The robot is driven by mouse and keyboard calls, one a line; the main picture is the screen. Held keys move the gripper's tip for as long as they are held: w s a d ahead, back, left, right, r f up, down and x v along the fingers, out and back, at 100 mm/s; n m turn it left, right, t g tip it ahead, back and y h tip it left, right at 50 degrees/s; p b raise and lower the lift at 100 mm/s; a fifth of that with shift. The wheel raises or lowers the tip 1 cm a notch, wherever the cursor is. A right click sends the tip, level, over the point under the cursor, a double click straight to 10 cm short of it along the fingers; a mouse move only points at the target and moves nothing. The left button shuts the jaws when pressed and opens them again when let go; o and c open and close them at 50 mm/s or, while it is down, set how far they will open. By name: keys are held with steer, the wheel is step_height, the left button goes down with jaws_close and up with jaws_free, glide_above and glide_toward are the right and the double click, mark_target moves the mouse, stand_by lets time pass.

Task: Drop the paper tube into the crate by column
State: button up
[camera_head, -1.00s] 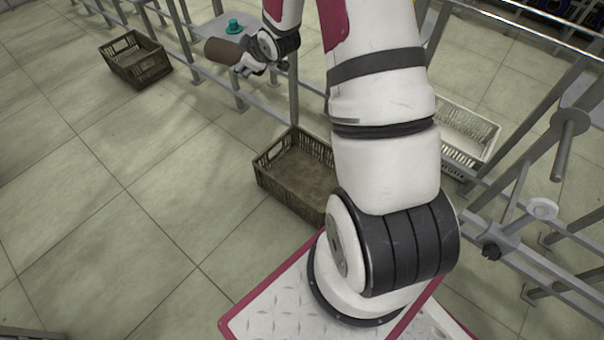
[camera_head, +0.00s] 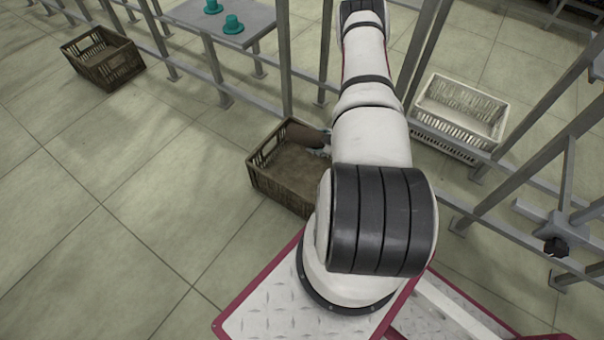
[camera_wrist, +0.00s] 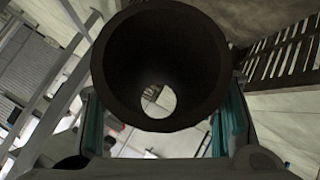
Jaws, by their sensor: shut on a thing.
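The brown paper tube (camera_head: 303,135) is in my gripper (camera_head: 326,140), seen over the near brown crate (camera_head: 262,181) in the head view. In the wrist view the dark open end of the tube (camera_wrist: 108,75) faces the camera, between the teal finger pads of my gripper (camera_wrist: 160,125). The gripper is shut on the tube. The near crate's floor looks empty where it shows; its right part is hidden by my arm. In the wrist view, dark slatted crate wall (camera_wrist: 290,50) shows at the upper right.
Another brown crate (camera_head: 103,62) stands on the floor at the upper left. A white crate (camera_head: 461,110) stands right of my arm, among grey metal rails (camera_head: 530,150). Open tiled floor lies at left.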

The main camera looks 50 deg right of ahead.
steer(key=f, duration=0.1)
steer(key=s+f, duration=0.2)
steer(key=shift+a+f+b, duration=0.2)
steer(key=shift+a+b, duration=0.15)
step_height(320, 180, down, 6)
steer(key=b, duration=0.4)
steer(key=shift+r, duration=0.1)
steer(key=o, duration=1.3)
steer(key=shift+c, duration=0.2)
steer(key=v, duration=1.2)
